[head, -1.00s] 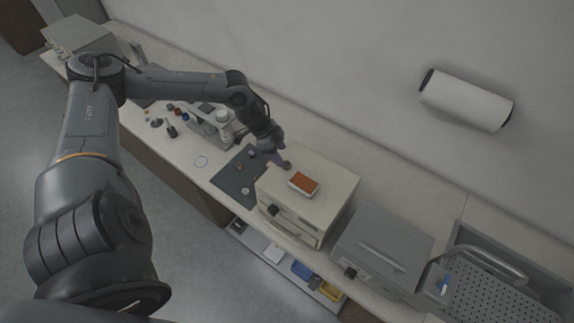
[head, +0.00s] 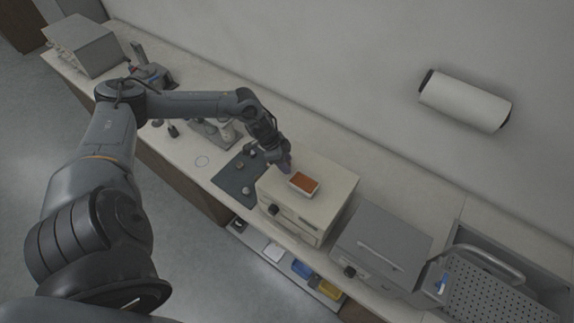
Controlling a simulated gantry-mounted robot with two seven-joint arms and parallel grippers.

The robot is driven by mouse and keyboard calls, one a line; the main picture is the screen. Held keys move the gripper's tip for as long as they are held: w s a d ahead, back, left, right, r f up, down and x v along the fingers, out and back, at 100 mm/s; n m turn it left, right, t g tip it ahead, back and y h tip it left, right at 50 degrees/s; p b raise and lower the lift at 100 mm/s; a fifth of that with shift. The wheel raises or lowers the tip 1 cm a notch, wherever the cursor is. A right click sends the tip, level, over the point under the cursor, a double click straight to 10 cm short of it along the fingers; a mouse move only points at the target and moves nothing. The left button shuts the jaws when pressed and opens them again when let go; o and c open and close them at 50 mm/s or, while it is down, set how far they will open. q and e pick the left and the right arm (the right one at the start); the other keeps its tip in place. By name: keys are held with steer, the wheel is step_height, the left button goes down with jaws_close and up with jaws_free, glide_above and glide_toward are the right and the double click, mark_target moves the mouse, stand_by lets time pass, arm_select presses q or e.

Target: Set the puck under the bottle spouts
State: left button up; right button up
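My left gripper (head: 286,165) is small in the head view, beside the back left edge of a beige box-shaped unit (head: 325,184). Its fingers are too small and dark to tell whether they are open or shut, or whether they hold anything. Several small round pieces, such as a pale one (head: 247,190) and a grey one (head: 239,166), lie on a dark mat (head: 229,181) left of the unit. I cannot tell which piece is the puck. No bottle spouts can be made out; my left arm covers part of the bench behind the mat. My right gripper is not in view.
An orange-filled white tray (head: 303,184) sits on top of the beige unit. A grey lidded unit (head: 385,246) and a perforated tray (head: 490,292) stand further right. Bare bench lies left of the mat.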

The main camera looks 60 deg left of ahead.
arm_select(q)
jaws_close()
steer(key=shift+r, duration=0.1)
